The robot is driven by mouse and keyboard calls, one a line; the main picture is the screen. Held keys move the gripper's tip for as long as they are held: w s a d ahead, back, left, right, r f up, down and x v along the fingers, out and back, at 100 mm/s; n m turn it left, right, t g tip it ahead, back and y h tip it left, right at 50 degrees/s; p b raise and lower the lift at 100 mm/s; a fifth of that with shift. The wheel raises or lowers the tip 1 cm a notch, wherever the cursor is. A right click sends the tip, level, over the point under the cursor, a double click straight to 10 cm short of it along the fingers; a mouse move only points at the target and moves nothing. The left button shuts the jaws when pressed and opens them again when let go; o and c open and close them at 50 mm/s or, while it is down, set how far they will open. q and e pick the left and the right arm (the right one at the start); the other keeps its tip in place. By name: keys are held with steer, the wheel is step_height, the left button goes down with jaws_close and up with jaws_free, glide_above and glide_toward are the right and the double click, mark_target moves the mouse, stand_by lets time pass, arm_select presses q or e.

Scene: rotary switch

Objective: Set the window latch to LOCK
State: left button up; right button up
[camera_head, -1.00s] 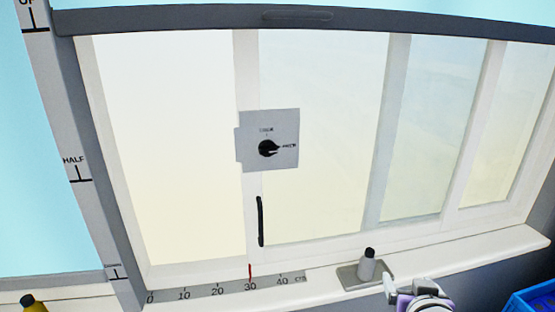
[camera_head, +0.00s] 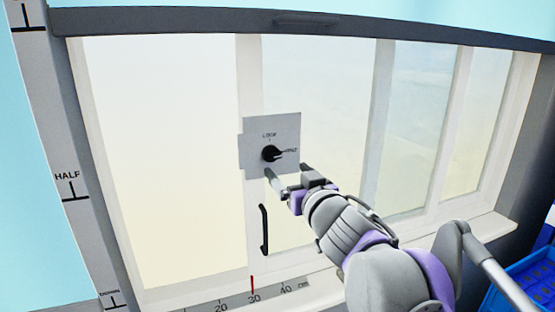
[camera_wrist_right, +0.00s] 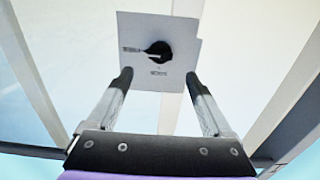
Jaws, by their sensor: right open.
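The window latch is a round black knob (camera_head: 271,153) on a grey plate (camera_head: 288,127) fixed to the window frame. The label LOCK is above the knob; another label, too small to read surely, is to its right. The knob's pointer faces right, toward that second label. My right gripper (camera_head: 286,171) is open and empty, its fingertips just below the knob in the head view. In the right wrist view, which looks upside down, the knob (camera_wrist_right: 156,52) lies beyond and between the two spread fingertips (camera_wrist_right: 158,76); no contact is visible. My left gripper is not in view.
A black handle (camera_head: 264,230) is on the frame below the plate. A ruler strip (camera_head: 235,300) runs along the sill. A vertical scale marked HALF (camera_head: 68,190) stands at the left. A blue crate (camera_head: 535,275) is at the lower right.

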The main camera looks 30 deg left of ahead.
mark_target(274, 157)
steer(key=p+x, duration=0.1)
steer(key=x, duration=0.7)
steer(key=shift+a, duration=0.1)
jaws_close()
